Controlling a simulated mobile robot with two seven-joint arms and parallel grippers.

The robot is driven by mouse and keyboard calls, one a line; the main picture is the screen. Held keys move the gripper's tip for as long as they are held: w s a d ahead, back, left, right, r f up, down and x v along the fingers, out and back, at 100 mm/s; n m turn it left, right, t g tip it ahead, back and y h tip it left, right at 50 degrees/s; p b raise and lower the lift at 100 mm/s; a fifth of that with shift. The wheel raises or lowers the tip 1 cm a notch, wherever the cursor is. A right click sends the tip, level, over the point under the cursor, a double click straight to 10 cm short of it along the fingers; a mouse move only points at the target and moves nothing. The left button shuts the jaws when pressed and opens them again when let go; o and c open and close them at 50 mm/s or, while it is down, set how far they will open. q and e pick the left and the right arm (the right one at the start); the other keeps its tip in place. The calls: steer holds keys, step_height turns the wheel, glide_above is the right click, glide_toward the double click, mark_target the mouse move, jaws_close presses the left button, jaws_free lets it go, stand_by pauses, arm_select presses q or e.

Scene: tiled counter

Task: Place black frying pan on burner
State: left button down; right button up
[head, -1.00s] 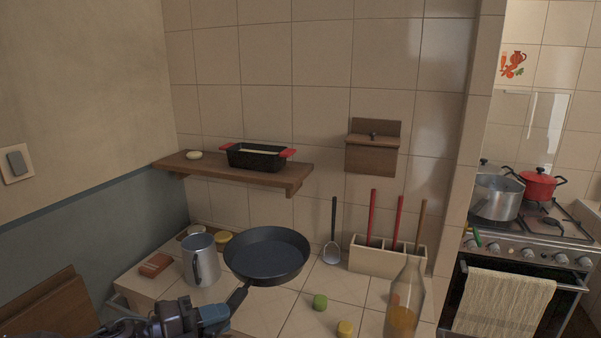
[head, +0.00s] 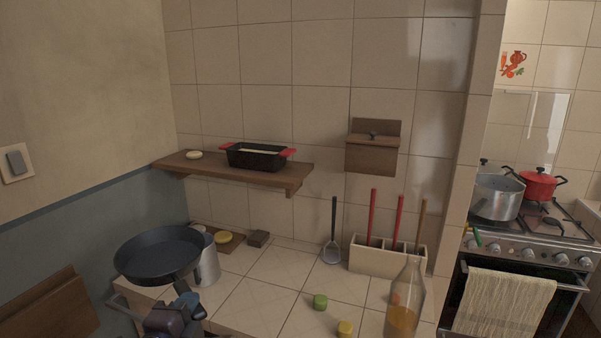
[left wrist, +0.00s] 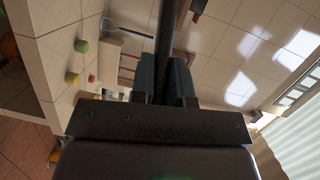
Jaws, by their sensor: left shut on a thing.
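The black frying pan (head: 160,256) is at the left in the head view, held up above the left end of the tiled counter. My left gripper (head: 181,306) is shut on its handle, at the bottom left of that view. In the left wrist view the dark handle (left wrist: 168,40) runs up from between the fingers of my left gripper (left wrist: 167,80). The stove (head: 525,245) stands far to the right, with a bare burner area (head: 553,226) at its front right. My right gripper is not in view.
A metal mug (head: 208,262) stands behind the pan, partly hidden. A wall shelf (head: 225,169) holds a black red-handled dish (head: 257,156). A glass bottle (head: 405,300) and utensil box (head: 387,257) stand at right. A silver pot (head: 497,198) and red pot (head: 538,186) occupy the stove.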

arm_select(q)
steer(key=s+f+n+y, duration=0.1)
steer(key=s+f, duration=0.2)
steer(key=f, duration=0.1)
steer(key=shift+s+a+f+y, duration=0.3)
steer(key=shift+s+f+y, duration=0.05)
steer(key=shift+y, duration=0.05)
